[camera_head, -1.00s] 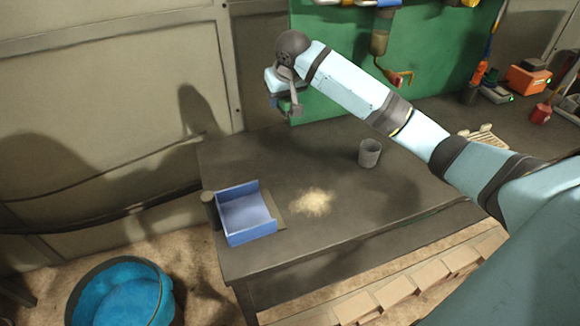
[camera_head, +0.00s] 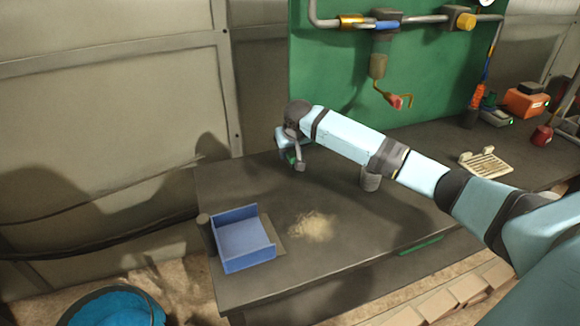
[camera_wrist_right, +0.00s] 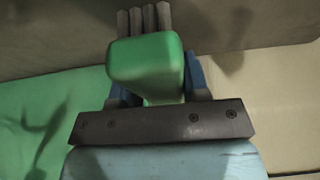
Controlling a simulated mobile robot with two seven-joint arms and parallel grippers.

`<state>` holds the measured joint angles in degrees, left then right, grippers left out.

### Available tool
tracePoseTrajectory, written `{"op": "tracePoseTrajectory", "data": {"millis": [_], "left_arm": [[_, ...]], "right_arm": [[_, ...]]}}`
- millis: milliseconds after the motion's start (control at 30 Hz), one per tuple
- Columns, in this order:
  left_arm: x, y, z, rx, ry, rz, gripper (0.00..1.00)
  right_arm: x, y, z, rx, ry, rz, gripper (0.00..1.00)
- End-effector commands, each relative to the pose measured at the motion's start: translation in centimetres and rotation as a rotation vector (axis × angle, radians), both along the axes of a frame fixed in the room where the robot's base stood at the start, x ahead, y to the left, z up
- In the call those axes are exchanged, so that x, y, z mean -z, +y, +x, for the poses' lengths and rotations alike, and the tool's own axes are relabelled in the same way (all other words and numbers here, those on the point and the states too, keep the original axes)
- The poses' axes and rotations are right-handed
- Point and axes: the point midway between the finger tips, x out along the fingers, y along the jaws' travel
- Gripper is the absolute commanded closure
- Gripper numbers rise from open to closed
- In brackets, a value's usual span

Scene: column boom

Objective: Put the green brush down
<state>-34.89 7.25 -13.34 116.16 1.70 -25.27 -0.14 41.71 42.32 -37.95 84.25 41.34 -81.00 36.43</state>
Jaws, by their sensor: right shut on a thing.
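My right gripper (camera_head: 292,160) is over the far left part of the dark table (camera_head: 330,255). It is shut on the green brush (camera_wrist_right: 145,65), which fills the space between the blue fingers in the right wrist view. Grey bristle-like strips show just beyond the green block there. In the head view only a small green patch of the brush shows, mostly hidden by the wrist. I cannot tell whether the brush touches the table. My left gripper is not in view.
A blue open dustpan-like tray (camera_head: 245,243) sits at the table's front left. A pale crumb pile (camera_head: 313,226) lies beside it. A grey cup (camera_head: 370,180) stands partly behind my arm. A blue tub (camera_head: 112,308) is on the floor. The table's middle right is clear.

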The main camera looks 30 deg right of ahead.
Motion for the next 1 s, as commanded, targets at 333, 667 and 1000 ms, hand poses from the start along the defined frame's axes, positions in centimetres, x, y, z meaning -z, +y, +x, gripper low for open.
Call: {"op": "tracePoseTrajectory", "data": {"millis": [333,667,1000], "left_arm": [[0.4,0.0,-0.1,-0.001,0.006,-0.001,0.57],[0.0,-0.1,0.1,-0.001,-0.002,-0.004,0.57],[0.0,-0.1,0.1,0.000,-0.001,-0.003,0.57]], "right_arm": [[5.2,0.0,0.0,0.000,0.002,0.000,0.77],[5.8,0.0,0.0,-0.001,0.000,0.000,0.77],[6.0,0.0,0.0,-0.001,0.001,0.000,0.32]]}}
